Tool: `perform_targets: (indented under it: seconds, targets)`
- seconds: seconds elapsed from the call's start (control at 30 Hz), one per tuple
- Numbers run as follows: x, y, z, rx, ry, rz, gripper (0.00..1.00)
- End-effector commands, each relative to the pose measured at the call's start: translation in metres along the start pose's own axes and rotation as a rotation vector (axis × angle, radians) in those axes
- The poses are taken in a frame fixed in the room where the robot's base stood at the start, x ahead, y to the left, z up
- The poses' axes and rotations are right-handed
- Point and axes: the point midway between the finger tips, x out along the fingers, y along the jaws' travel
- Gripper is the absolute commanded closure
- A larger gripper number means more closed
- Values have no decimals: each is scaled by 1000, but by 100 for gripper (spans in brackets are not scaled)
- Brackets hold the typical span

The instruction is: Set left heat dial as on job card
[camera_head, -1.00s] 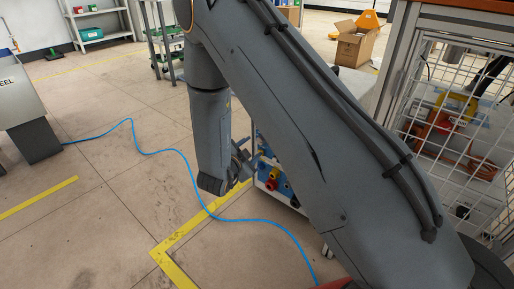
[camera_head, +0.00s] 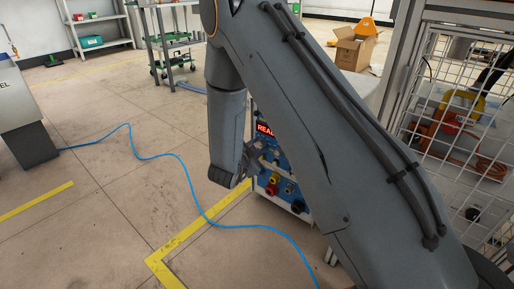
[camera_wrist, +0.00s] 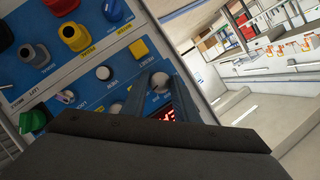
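The heater's blue control panel (camera_wrist: 70,100) fills the left of the wrist view, tilted. It carries white-grey round dials, one dial (camera_wrist: 103,73) in the middle and another (camera_wrist: 159,80) near my fingertips. I cannot tell which is the left heat dial; the labels are too small to read surely. My gripper (camera_wrist: 158,92) is open, its two fingers apart in front of the panel, with no object held. A red lit display (camera_wrist: 168,117) shows between the fingers. In the head view my gripper (camera_head: 250,158) is beside the panel's red display (camera_head: 265,129). No job card is recognisable.
A blue hose (camera_head: 184,165) lies on the floor. A mesh cage (camera_head: 455,130) stands at the right. The floor at left is mostly open.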

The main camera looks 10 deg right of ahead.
Motion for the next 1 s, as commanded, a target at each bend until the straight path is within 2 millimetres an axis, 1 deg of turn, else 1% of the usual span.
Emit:
perform_targets:
  seconds: [0.27, 0.47, 0.67, 1.0]
  targets:
    - [-1, -1, 0, -13, -1, 5, 95]
    - [-2, -2, -2, -79, -4, 35, 95]
    - [-3, -4, -3, -208, -11, 95, 95]
    - [-2, -6, -2, -497, -24, 229, 95]
